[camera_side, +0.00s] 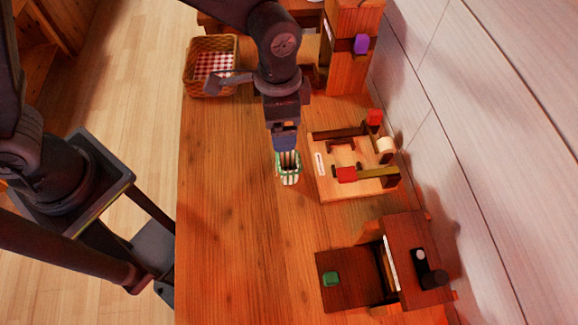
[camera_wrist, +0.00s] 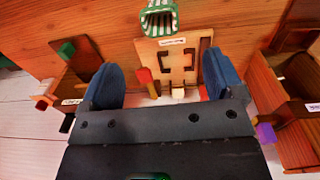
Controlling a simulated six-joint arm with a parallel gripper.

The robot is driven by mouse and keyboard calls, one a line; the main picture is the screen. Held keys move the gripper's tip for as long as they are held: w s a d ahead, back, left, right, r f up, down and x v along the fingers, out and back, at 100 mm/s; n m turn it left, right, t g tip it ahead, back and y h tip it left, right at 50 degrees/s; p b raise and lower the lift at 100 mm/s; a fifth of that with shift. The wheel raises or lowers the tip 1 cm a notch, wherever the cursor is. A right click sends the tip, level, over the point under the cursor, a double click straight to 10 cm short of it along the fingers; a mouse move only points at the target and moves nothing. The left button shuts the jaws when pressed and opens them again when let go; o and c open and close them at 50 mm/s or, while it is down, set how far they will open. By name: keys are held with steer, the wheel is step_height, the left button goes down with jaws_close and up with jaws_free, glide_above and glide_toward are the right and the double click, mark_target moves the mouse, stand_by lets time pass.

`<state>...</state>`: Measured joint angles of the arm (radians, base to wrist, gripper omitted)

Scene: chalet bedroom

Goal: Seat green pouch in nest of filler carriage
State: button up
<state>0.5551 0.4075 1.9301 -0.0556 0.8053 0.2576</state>
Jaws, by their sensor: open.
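A green-and-white striped pouch (camera_side: 288,173) shows on the table just below my gripper (camera_side: 286,146) in the side view. In the wrist view the pouch (camera_wrist: 160,19) is at the top middle, beyond my gripper's blue fingers (camera_wrist: 160,70), which are spread apart with nothing between them. A light wooden board, seemingly the filler carriage (camera_side: 328,188), is right of the pouch. Dark brackets on it, which look like the nest (camera_side: 343,146), have a clear space between them. The board (camera_wrist: 151,57) also shows in the wrist view. Whether the fingers touch the pouch is unclear.
The board carries red blocks (camera_side: 346,174) and a cream roller (camera_side: 385,144). A dark station with a green block (camera_side: 330,279) is at front right, a wooden stand with a purple block (camera_side: 361,44) at back right. A basket (camera_side: 186,72) is at back left. The table left of the pouch is clear.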

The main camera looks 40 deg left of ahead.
mark_target(284, 165)
steer(key=f, duration=0.9)
steer(key=d+f, duration=0.1)
steer(key=f, duration=0.4)
steer(key=shift+s+f, duration=0.2)
steer(key=shift+c, duration=0.5)
steer(key=c, duration=1)
steer(key=shift+o, duration=0.2)
